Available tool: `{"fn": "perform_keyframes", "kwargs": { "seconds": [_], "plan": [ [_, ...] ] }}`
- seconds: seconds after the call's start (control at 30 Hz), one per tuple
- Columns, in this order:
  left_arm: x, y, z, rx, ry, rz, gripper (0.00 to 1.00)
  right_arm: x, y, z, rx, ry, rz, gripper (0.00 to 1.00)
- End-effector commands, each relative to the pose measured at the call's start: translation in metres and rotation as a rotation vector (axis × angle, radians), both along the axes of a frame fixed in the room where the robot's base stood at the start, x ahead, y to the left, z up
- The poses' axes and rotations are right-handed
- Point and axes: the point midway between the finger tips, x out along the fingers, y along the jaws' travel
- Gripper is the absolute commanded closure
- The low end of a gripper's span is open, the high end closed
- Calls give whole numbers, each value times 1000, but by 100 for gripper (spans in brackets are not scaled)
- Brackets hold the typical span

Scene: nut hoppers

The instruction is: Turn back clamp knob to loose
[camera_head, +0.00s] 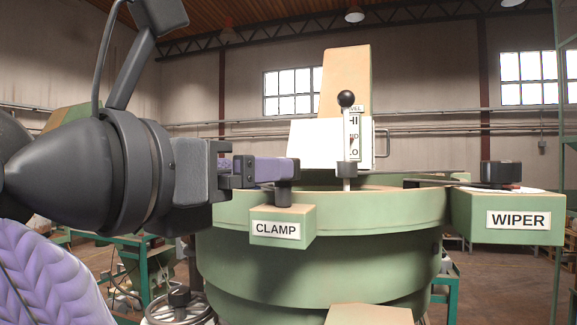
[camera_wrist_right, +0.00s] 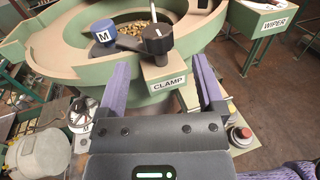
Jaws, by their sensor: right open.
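The clamp knob (camera_wrist_right: 158,38) is black with a thin pale mark on top, and stands on the CLAMP box of the green hopper in the right wrist view. In the head view the CLAMP box (camera_head: 283,226) shows at the hopper's near side, with my finger hiding most of the knob. My right gripper (camera_wrist_right: 161,64) is open, its two purple fingers spread apart. In the right wrist view the knob appears beyond and between the fingertips; I cannot tell whether they touch it. My left gripper is not in view.
The WIPER box (camera_head: 517,219) with a dark knob (camera_head: 500,174) is at the right. A lever with a black ball (camera_head: 346,98) rises behind. A red button (camera_wrist_right: 243,133) sits below right.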

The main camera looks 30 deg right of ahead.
Motion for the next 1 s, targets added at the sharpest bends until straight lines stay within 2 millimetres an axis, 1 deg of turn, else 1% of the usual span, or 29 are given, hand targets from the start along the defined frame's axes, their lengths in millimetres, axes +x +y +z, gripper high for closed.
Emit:
{"fn": "perform_keyframes", "kwargs": {
  "seconds": [0.2, 0.3, 0.4, 0.47, 0.57, 0.7, 0.73, 0.77, 0.8, 0.97, 1.0],
  "plan": [
    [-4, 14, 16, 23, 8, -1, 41, 22, -48, 2, 0, 2, -8, 14],
    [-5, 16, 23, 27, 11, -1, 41, 31, -66, 2, -2, 2, -9, 14],
    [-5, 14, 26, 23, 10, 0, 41, 36, -77, 1, -1, 1, -7, 14],
    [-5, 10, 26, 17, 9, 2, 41, 38, -81, 0, -1, 1, -6, 14],
    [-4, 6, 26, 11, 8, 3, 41, 39, -82, -1, -2, 0, -5, 14],
    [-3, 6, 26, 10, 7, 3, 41, 39, -82, -1, -2, 0, -5, 14],
    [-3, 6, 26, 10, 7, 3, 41, 39, -82, -1, -2, 0, -5, 18],
    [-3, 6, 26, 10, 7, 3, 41, 39, -82, -1, -2, 0, -5, 24],
    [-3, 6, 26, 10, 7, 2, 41, 39, -82, -1, -2, 0, -5, 33],
    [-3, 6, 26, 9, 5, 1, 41, 39, -82, -1, -2, 0, -5, 66],
    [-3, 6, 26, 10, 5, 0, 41, 39, -82, -1, -2, 0, -5, 75]
  ]
}}
